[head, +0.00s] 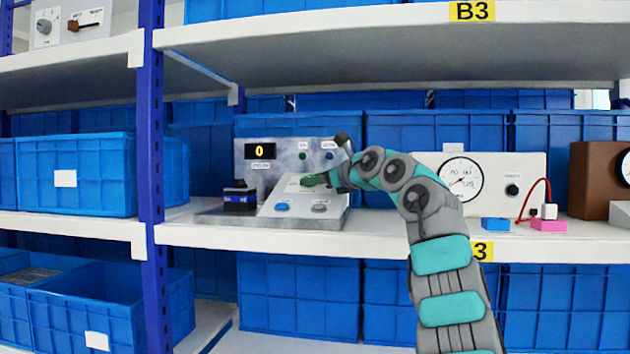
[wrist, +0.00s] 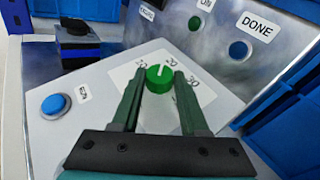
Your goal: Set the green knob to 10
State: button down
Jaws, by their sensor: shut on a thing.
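The green knob (wrist: 159,77) sits on a white dial plate (wrist: 146,62) on the sloped front of a grey metal panel (head: 258,180). In the wrist view its white mark points up and slightly right, near a label that looks like 20. Other small numbers ring the knob, partly hidden by the fingers. My gripper (wrist: 158,80) is shut on the knob, one finger on each side. In the head view my gripper (head: 318,180) reaches the panel from the right and covers the knob. The panel's display (head: 261,151) reads 0 in yellow.
A blue button (wrist: 53,104) lies left of the dial. A green button or lamp (wrist: 195,23) and the blue DONE button (wrist: 238,50) are on the upright face. A black and blue switch (head: 240,196) stands left. A gauge box (head: 520,170) is right on the shelf.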

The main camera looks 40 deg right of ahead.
jog(key=shift+r+n+y, duration=0.15)
jog(key=shift+n+y, duration=0.35)
jog(key=shift+y, duration=0.1)
dwell(0.3)
jog(key=shift+c, duration=2.2)
grip_release()
jog(key=shift+s, duration=0.15)
jog(key=s, duration=0.2)
jog(key=s+b, duration=0.1)
jog(key=s, duration=0.2)
jog(key=s+r, duration=0.1)
jog(key=s, duration=0.1)
jog(key=shift+s+d, duration=0.25)
jog(key=shift+d, duration=0.05)
